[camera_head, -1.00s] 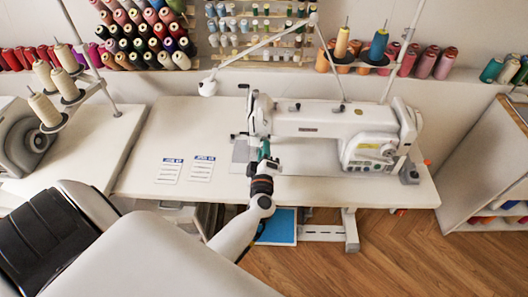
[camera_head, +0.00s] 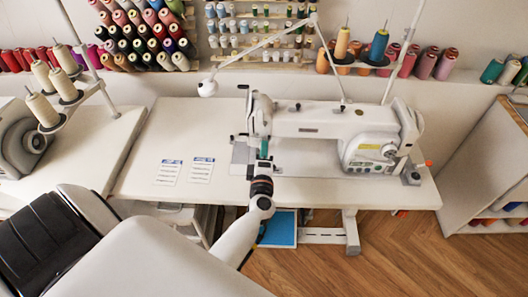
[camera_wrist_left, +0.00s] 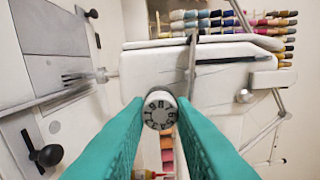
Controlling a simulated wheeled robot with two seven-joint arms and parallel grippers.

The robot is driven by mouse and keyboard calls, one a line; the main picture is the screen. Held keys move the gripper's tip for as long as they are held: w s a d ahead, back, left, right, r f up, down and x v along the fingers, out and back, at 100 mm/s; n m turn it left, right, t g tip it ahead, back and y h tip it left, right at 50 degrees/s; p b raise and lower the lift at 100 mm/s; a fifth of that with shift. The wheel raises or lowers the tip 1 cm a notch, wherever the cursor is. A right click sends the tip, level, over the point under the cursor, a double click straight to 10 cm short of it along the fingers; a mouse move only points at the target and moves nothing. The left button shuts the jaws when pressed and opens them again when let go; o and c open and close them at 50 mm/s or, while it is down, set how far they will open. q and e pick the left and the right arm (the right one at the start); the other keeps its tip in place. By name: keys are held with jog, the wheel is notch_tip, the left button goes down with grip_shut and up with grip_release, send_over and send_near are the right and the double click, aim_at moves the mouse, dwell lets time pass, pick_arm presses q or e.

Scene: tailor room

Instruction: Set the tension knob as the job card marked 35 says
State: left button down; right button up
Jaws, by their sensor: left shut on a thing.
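The tension knob (camera_wrist_left: 158,110) is a small grey dial with dark numerals around its face, on the white sewing machine (camera_head: 330,120). In the left wrist view it sits between the two teal fingers of my left gripper (camera_wrist_left: 159,104), which is shut on it. In the head view my left gripper (camera_head: 264,149) reaches the machine's needle end, and the knob is hidden there. Two job cards, a left one (camera_head: 169,174) and a right one (camera_head: 201,172), lie flat on the table with blue headers. Their text is too small to read. My right gripper is out of view.
The white sewing table (camera_head: 230,190) is clear around the cards. A second machine and thread cones (camera_head: 43,108) stand at the left. Thread racks (camera_head: 140,35) line the wall. A white shelf (camera_head: 490,170) stands at the right. A thin thread-stand arm crosses above the machine.

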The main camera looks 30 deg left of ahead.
pick_arm(q)
jog(key=c, duration=1.2)
grip_release()
jog(key=shift+c, duration=0.2)
jog(key=p+v, duration=0.1)
jog(key=v, duration=1.1)
jog(key=shift+f, duration=0.1)
